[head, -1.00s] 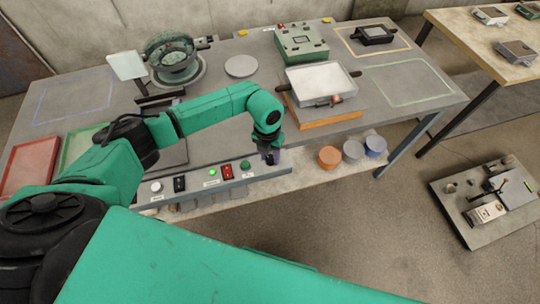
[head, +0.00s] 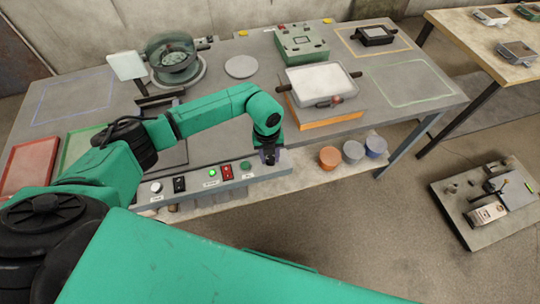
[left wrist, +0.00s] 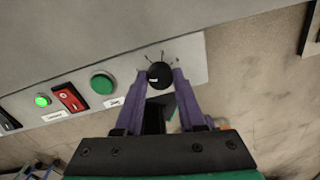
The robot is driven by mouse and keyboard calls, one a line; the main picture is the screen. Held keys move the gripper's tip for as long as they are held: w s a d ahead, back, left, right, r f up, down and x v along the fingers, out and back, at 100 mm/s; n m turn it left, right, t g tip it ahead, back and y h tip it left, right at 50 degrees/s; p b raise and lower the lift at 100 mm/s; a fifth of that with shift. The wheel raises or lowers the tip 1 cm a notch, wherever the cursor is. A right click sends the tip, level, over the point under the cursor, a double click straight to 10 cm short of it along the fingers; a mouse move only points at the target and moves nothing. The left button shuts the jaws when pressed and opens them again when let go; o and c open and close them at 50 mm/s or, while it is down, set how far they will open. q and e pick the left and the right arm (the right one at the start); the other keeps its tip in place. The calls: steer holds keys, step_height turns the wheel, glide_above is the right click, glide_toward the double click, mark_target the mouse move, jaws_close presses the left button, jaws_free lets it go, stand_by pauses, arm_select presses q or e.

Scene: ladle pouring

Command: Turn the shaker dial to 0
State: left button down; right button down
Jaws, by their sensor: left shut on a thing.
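The shaker dial is a round black knob (left wrist: 160,72) at the right end of the grey control panel (left wrist: 120,52) in the left wrist view. A small white mark shows on the knob's lower part. Short dark scale marks lie on the panel above it; any numbers are too small to read. In the left wrist view, the fingers are shut on the knob from both sides. My right gripper is not in view.
A green button (left wrist: 102,84), a red switch (left wrist: 70,97) and a lit green lamp (left wrist: 42,100) sit left of the dial. A round clear drum (head: 173,50) stands at the table's back left. Coloured tubs (head: 353,150) stand on a lower shelf to the right.

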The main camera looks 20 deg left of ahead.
mark_target(268, 159)
arm_select(q)
steer(key=c, duration=0.8)
jaws_free()
steer(key=r+b, duration=0.1)
steer(key=r, duration=0.4)
steer(key=r+b, duration=0.1)
steer(key=r, duration=0.3)
steer(key=r+b, duration=0.1)
steer(key=r, duration=0.4)
steer(key=shift+s+a+r, duration=0.15)
steer(key=shift+a+r, duration=0.15)
steer(key=shift+r, duration=0.05)
